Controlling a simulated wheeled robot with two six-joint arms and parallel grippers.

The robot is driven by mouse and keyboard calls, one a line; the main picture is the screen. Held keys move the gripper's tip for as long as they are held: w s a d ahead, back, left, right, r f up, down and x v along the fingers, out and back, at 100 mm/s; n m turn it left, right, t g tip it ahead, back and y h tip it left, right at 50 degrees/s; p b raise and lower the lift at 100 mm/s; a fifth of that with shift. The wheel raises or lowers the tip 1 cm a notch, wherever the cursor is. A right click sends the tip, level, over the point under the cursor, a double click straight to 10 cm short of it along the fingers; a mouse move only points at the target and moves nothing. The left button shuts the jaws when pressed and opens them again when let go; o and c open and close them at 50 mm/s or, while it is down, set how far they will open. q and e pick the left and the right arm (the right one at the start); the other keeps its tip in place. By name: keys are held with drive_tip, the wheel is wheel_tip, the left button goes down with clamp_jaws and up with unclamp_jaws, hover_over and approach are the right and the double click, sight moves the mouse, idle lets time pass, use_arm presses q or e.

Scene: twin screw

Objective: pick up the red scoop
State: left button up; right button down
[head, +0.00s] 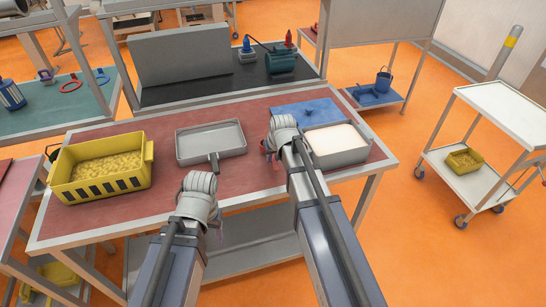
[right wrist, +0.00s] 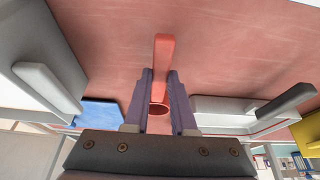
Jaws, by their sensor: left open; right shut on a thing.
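The red scoop (right wrist: 163,58) shows in the right wrist view. Its straight handle stands out beyond my right gripper (right wrist: 160,82), and a rounded red part lies between the purple fingers. The right gripper is shut on the scoop, one finger on each side. In the head view the right gripper (head: 269,150) is over the red table between the two grey trays, and the scoop is mostly hidden by my wrist. Whether the scoop touches the table is unclear. My left gripper (head: 219,231) is at the table's front edge, its fingers mostly hidden below the wrist.
A yellow bin (head: 143,172) with yellow grains stands at the left of the red table (head: 130,217). A grey tray with a handle (head: 238,150) lies in the middle. A grey tray with pale contents (head: 345,158) and a blue mat (head: 302,109) are at the right.

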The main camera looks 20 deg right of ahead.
sight(273, 160)
wheel_tip(273, 160, up, 9)
drive_tip(key=p, duration=0.7)
drive_tip(key=shift+f+p, duration=0.2)
drive_tip(key=shift+p, duration=0.15)
drive_tip(key=shift+f, duration=0.1)
